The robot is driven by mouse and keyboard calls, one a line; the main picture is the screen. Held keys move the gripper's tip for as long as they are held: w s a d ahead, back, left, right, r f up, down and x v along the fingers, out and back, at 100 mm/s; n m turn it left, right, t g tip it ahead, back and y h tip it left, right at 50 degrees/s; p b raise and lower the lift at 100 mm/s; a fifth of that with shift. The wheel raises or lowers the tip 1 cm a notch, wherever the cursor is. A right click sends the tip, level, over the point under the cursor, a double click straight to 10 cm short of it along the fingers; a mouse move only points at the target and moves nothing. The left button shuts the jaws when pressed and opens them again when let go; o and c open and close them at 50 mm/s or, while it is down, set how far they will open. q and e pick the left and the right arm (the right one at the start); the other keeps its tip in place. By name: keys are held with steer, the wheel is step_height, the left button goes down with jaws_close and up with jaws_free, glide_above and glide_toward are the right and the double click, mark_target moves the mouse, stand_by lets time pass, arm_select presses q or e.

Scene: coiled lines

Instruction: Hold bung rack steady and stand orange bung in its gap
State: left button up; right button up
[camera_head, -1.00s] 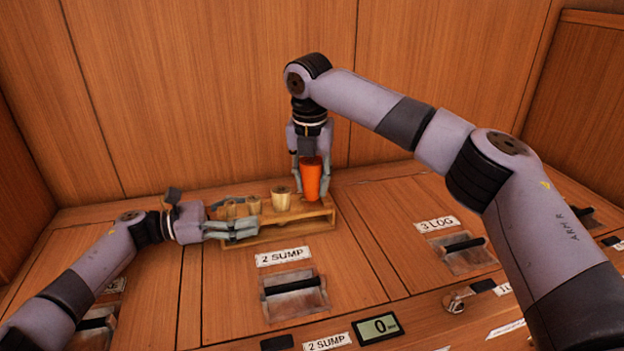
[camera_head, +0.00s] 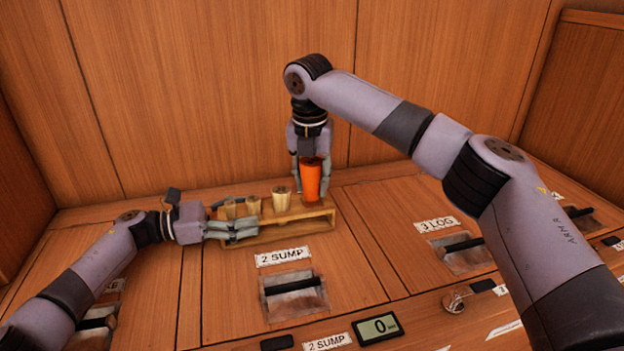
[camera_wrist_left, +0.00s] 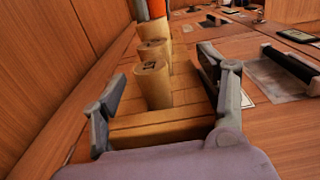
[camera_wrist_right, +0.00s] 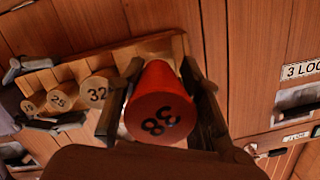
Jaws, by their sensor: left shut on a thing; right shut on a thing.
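The wooden bung rack (camera_head: 290,221) lies along the back of the panel. My left gripper (camera_head: 234,229) is shut on its left part; in the left wrist view the fingers straddle the rack (camera_wrist_left: 165,132). My right gripper (camera_head: 311,188) points down and is shut on the orange bung (camera_head: 311,182). The bung is about upright at the rack's right end, past the last pale bung (camera_head: 281,198). Its top shows 38 in the right wrist view (camera_wrist_right: 160,112). Its lower end meets the rack top in the head view; how deep it sits is hidden.
Several pale bungs stand in the rack, with 32 (camera_wrist_right: 97,91) nearest the orange one. A wooden wall (camera_head: 220,90) rises close behind. In front are a 2 SUMP label (camera_head: 283,257), a lever (camera_head: 292,284) and a display (camera_head: 377,327). A 3 LOG lever (camera_head: 463,245) lies right.

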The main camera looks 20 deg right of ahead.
steer(key=shift+f, duration=1.35)
stand_by(6.7)
